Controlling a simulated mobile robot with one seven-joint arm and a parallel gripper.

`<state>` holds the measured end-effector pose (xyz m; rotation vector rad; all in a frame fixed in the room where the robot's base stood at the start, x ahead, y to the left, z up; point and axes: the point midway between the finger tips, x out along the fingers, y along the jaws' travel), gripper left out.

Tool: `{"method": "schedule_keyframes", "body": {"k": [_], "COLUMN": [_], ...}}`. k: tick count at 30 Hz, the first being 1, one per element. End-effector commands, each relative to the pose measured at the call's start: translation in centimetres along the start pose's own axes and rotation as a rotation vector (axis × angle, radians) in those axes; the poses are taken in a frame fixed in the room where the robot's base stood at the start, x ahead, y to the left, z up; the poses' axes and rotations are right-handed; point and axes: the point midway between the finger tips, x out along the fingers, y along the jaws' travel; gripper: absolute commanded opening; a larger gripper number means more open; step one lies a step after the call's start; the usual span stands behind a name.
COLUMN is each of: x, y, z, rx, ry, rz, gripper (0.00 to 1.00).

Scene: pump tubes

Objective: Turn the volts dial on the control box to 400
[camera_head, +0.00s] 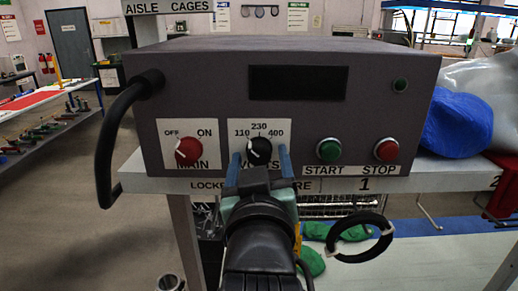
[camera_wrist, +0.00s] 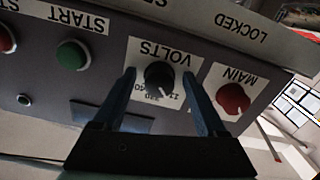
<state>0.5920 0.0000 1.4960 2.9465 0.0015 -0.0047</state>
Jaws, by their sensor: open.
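The grey control box (camera_head: 215,95) stands on a shelf. Its black volts dial (camera_head: 260,151) sits on a white plate marked 110, 230 and 400. The dial also shows in the wrist view (camera_wrist: 159,76), upside down, with its white pointer toward the 110 side. My gripper (camera_head: 259,164) is open in front of the dial, one blue finger on each side. In the wrist view, my gripper (camera_wrist: 159,79) has visible gaps between both fingers and the dial. My gripper partly covers the lower plate in the head view.
The red main dial (camera_head: 188,151) is close to the left of the fingers. The green start button (camera_head: 329,150) and red stop button (camera_head: 386,150) are to the right. A black cable (camera_head: 108,145) loops from the box's left side. A blue bundle (camera_head: 455,125) lies right of the box.

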Motion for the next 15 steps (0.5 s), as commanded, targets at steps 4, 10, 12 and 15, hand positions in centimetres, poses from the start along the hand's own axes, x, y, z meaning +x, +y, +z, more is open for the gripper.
{"method": "schedule_keyframes", "body": {"k": [4, 10, 12, 15], "x": [-0.07, -0.06, -0.06, -0.05], "y": [0.00, 0.01, 0.01, 0.01], "z": [0.01, 0.01, 0.01, 0.02], "rx": [0.000, 0.000, 0.000, 0.000], "ry": [0.000, 0.000, 0.000, 0.000], "rz": [0.000, 0.000, 0.000, 0.000], "gripper": [0.74, 0.65, 0.53, 0.35]}}
